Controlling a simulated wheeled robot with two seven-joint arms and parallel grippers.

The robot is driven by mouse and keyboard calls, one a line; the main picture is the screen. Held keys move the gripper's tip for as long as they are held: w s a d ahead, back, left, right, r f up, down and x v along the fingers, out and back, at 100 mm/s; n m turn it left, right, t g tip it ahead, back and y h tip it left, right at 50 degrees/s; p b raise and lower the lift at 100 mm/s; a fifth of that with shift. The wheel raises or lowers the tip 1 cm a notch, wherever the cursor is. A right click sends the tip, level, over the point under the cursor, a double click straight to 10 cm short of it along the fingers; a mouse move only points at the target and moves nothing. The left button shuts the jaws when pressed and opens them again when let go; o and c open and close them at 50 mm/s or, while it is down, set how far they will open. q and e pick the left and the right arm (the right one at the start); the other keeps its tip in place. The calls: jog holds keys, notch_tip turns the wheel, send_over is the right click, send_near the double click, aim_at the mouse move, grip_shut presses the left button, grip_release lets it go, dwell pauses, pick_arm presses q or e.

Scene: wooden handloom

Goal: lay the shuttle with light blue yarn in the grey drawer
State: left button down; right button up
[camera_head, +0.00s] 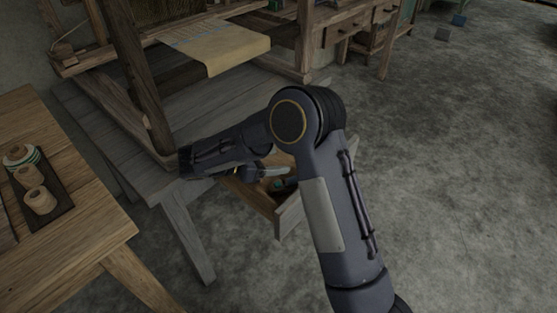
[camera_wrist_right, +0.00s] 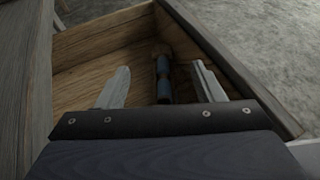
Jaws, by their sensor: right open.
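The grey drawer (camera_head: 289,217) is pulled out from the grey bench; its grey front and brown wooden inside (camera_wrist_right: 95,50) show in the right wrist view. The shuttle with light blue yarn (camera_wrist_right: 162,68) shows inside the drawer outline, with a brown end and blue winding. My right gripper (camera_wrist_right: 163,84) is open over the drawer, one finger on each side of the shuttle, with gaps visible to both. In the head view the right gripper (camera_head: 272,172) is over the drawer and partly hidden by my arm. My left gripper is not in view.
The grey bench (camera_head: 95,105) carries the wooden loom with cream cloth (camera_head: 218,52). A wooden table (camera_head: 95,235) at the left holds a dark tray (camera_head: 62,207) with several yarn spools. The concrete floor at the right is mostly clear.

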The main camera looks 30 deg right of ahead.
jog(key=p+v, duration=0.2)
jog(key=v, duration=0.8)
jog(key=s+d+r+m+g+y, duration=0.2)
jog(key=s+d+r+m+y, duration=0.2)
jog(key=s+d+m+y, duration=0.7)
jog(key=s+a+m+t+y, duration=0.2)
jog(key=s+m+t+y, duration=0.1)
jog(key=s, duration=0.4)
jog(key=s+a+m+t+y, duration=0.3)
jog(key=s+m+t, duration=0.1)
jog(key=s, duration=0.4)
jog(key=shift+s+a+m+t, duration=0.15)
jog(key=shift+s+m+t, duration=0.15)
jog(key=shift+m, duration=0.6)
jog(key=shift+r, duration=0.2)
